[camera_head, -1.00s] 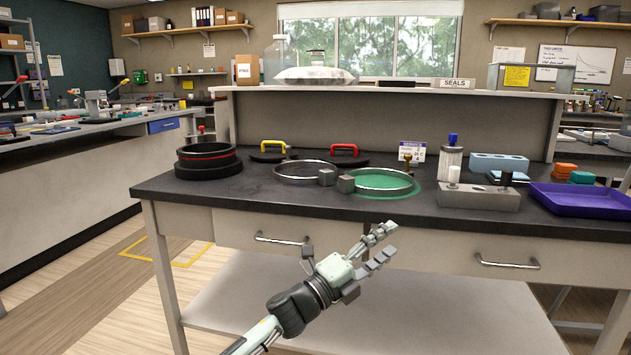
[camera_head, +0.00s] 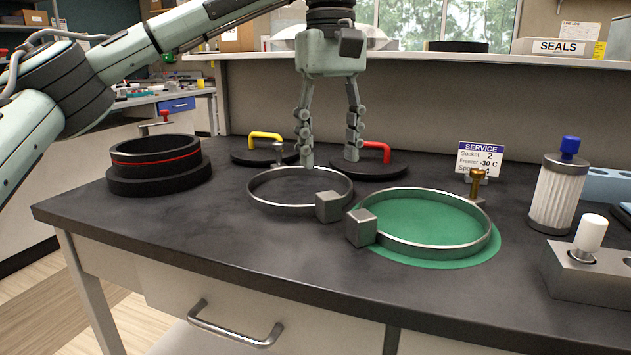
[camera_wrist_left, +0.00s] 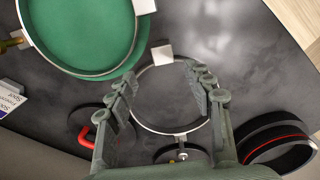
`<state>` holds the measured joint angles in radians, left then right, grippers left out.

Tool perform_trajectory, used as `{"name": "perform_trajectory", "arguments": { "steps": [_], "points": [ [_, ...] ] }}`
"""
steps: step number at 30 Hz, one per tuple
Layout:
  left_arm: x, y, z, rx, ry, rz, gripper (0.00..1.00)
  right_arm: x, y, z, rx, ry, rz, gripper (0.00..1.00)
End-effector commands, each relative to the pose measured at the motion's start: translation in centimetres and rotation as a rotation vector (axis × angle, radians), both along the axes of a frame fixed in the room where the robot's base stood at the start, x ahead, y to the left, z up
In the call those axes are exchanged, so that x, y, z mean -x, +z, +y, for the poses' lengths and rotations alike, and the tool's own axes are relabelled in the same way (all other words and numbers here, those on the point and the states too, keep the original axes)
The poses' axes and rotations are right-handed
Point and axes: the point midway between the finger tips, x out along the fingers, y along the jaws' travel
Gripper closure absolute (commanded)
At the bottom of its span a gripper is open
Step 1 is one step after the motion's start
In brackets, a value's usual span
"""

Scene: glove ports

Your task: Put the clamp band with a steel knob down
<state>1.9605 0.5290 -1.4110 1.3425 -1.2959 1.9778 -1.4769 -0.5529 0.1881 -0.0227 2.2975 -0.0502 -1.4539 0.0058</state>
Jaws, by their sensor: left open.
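The clamp band with a steel knob (camera_head: 257,203) is a grey metal ring lying flat on the dark bench, with a square block at its front right. Its steel knob (camera_head: 279,149) stands at its far side. It also shows in the wrist view (camera_wrist_left: 146,124), between my fingers. My left gripper (camera_head: 331,160) points down, open and empty, over the band's far right side; I cannot tell whether a fingertip touches it. A similar band with a brass knob (camera_head: 476,240) lies on the round green mat (camera_head: 455,262) to the right. My right gripper is out of view.
A black ring with a red stripe (camera_head: 155,160) stands at the left. Black discs with a yellow handle (camera_head: 264,136) and a red handle (camera_head: 388,152) lie behind. A service card (camera_head: 479,160), filter (camera_head: 557,195) and metal block (camera_head: 590,275) are at right. The front bench is clear.

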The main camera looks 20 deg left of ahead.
Motion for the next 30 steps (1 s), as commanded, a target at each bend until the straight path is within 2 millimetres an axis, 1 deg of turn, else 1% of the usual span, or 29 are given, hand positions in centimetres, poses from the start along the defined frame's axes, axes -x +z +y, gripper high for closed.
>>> {"name": "perform_trajectory", "arguments": {
  "steps": [3,8,15,18,21,26,27,30],
  "points": [
    [0.1,-1.0,0.4,-0.014,0.000,0.001,0.48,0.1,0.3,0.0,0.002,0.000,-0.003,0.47],
    [0.2,-2.8,0.3,-0.012,-0.001,0.000,0.48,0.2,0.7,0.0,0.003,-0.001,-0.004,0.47],
    [0.6,-6.3,0.1,-0.011,0.000,0.001,0.48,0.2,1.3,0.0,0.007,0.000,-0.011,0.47],
    [0.7,-7.2,0.1,-0.011,0.000,0.000,0.48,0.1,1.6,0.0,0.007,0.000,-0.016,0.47],
    [0.6,-7.5,0.0,-0.008,0.000,0.000,0.48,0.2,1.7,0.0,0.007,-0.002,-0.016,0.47],
    [0.6,-7.5,0.0,-0.008,0.000,0.000,0.48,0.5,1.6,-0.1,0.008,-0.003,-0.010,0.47],
    [0.6,-7.5,0.0,-0.008,0.000,0.000,0.51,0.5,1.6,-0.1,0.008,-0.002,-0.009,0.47],
    [0.6,-7.5,0.0,-0.008,-0.001,0.000,0.63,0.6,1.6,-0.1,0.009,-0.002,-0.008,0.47]
  ]
}}
